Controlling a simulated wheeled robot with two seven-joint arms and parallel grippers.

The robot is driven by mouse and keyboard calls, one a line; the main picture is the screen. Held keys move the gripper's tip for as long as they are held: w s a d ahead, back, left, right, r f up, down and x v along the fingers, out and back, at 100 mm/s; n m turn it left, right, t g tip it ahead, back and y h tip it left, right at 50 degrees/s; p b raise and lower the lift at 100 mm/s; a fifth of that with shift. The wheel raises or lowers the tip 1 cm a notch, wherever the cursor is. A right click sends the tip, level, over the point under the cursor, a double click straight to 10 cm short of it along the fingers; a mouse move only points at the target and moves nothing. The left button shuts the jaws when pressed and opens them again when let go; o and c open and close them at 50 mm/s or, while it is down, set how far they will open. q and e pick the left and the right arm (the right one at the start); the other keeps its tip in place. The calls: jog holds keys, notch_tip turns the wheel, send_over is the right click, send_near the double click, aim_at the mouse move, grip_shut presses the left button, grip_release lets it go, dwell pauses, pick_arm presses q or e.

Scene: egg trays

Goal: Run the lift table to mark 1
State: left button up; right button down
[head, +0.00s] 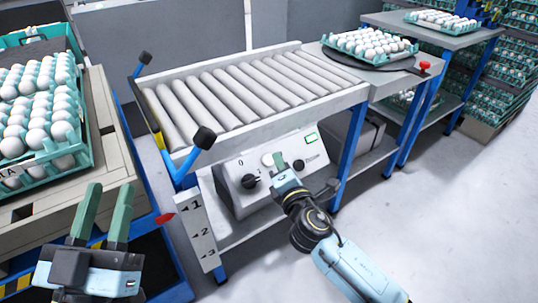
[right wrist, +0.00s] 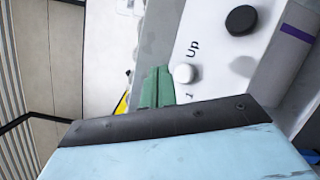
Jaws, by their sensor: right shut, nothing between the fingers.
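The lift table (head: 45,212) stands at the left with egg trays (head: 82,157) on a pallet. Its red pointer (head: 165,218) is beside the white scale (head: 196,234), close to mark 1; exact alignment is hard to tell. The control panel (head: 228,170) under the roller conveyor has a black knob (head: 250,181), a pale button (head: 267,160), another black control (head: 298,165) and a green display (head: 311,139). My right gripper (head: 279,163) is shut and empty at the panel. In the right wrist view, its fingers (right wrist: 158,86) are beside a white button (right wrist: 184,73) near "Up"; contact is unclear. My left gripper (head: 104,212) is open and empty.
The roller conveyor (head: 290,48) lies above the panel. An egg tray (head: 345,43) sits on the table at its far end, near a red button (head: 425,66). Shelves and stacked egg trays stand at the back right. The floor (head: 440,190) at right is clear.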

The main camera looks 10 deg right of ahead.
jog(key=shift+s+d+r+p, duration=0.2)
jog(key=shift+s+r+p, duration=0.2)
jog(key=shift+s+r, duration=0.05)
jog(key=shift+s+d+r+p, duration=0.15)
jog(key=shift+s+r+p, duration=0.2)
jog(key=shift+s+r, duration=0.1)
